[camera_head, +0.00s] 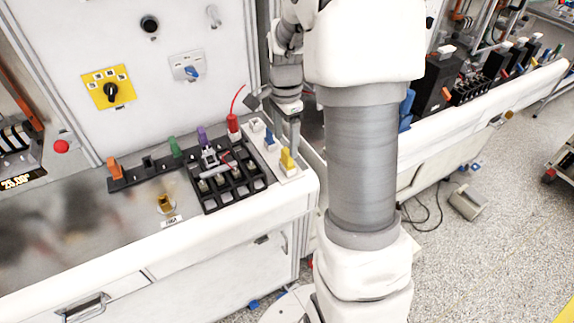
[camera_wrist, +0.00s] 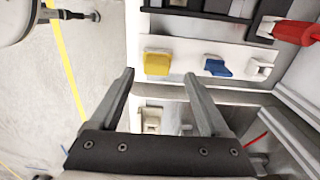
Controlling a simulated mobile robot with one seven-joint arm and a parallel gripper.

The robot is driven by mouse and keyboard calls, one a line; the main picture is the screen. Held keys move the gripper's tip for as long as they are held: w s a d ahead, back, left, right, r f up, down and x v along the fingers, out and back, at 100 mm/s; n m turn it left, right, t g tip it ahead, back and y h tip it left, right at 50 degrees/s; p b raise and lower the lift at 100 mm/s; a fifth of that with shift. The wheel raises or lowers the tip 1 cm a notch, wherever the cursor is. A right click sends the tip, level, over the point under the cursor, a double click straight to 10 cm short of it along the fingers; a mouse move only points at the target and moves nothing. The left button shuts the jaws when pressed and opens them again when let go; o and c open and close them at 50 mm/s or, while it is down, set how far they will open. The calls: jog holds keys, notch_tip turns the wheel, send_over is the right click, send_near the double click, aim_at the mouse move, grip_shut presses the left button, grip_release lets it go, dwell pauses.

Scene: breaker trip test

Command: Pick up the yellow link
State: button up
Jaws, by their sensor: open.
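The yellow link (camera_head: 287,158) stands at the near end of a white strip at the bench's right edge. In the wrist view the yellow link (camera_wrist: 157,63) is just beyond and between my fingertips, apart from them as far as I can tell. My gripper (camera_wrist: 159,76) is open and empty, with its two fingers spread. In the head view my arm partly hides the gripper's surroundings. A blue link (camera_head: 269,136) sits behind the yellow one on the same strip, and this blue link (camera_wrist: 217,67) is right of it in the wrist view.
A black rack (camera_head: 232,187) with several slots lies left of the strip. A red plug (camera_wrist: 297,32) is at the upper right in the wrist view. Orange, green and purple pieces stand on a dark rail behind the rack. Open floor lies beyond the bench's right edge.

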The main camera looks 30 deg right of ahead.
aim_at(287, 151)
jog(key=f, duration=0.5)
jog(key=shift+s+d, duration=0.1)
jog(key=shift+s, duration=0.1)
grip_shut()
